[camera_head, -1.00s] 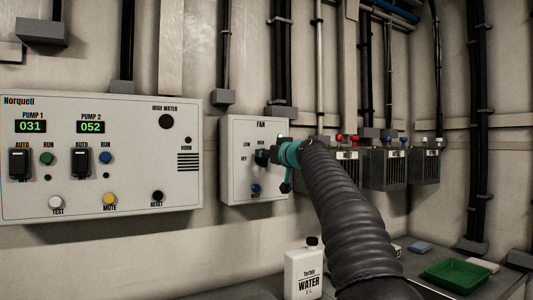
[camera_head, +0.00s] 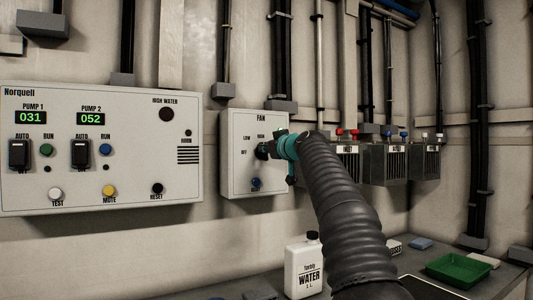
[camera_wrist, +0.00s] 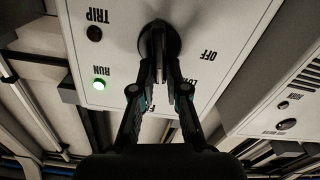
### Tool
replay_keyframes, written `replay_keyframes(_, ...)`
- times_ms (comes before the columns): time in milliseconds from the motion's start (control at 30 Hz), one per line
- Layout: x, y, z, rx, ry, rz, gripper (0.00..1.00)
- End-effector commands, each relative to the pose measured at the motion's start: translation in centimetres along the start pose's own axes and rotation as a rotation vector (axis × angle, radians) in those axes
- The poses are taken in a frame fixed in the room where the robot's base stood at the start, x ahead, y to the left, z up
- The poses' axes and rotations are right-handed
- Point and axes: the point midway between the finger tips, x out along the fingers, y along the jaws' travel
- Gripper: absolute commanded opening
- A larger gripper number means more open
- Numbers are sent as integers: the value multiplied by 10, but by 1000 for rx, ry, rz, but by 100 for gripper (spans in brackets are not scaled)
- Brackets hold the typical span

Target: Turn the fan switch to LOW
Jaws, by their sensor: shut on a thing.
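The fan box (camera_head: 235,180) is a pale wall panel marked FAN, right of the pump panel. Its black switch knob (camera_head: 262,152) is partly covered by my gripper (camera_head: 270,151). OFF and LOW are printed left of the knob, with HIGH above it. In the wrist view, the fingers of my gripper (camera_wrist: 160,84) are closed on the knob's grip (camera_wrist: 159,38). OFF and part of LOW show right of the fingers there. HIGH is hidden in that view. I cannot tell which label the knob points to. The green RUN lamp (camera_wrist: 99,84) is lit; the TRIP lamp (camera_wrist: 94,33) is dark.
The pump panel (camera_head: 130,135) has switches and buttons left of the fan box. Grey boxes (camera_head: 385,165) with coloured tops hang to the right. A white water bottle (camera_head: 304,270) and a green tray (camera_head: 459,270) stand on the bench below. Pipes run up the wall.

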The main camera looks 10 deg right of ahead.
Motion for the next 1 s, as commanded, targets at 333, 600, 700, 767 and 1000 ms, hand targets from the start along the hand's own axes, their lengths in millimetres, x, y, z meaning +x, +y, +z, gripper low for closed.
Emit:
replay_keyframes(333, 0, -6, 3, -288, 1, -1, 0)
replay_keyframes(600, 0, -8, 2, -451, 1, -1, 0)
replay_keyframes(700, 0, -9, 3, -489, 1, -2, 0)
replay_keyframes(767, 0, -9, 3, -506, 1, -2, 0)
replay_keyframes(1000, 0, -10, 3, -539, 0, -2, 0)
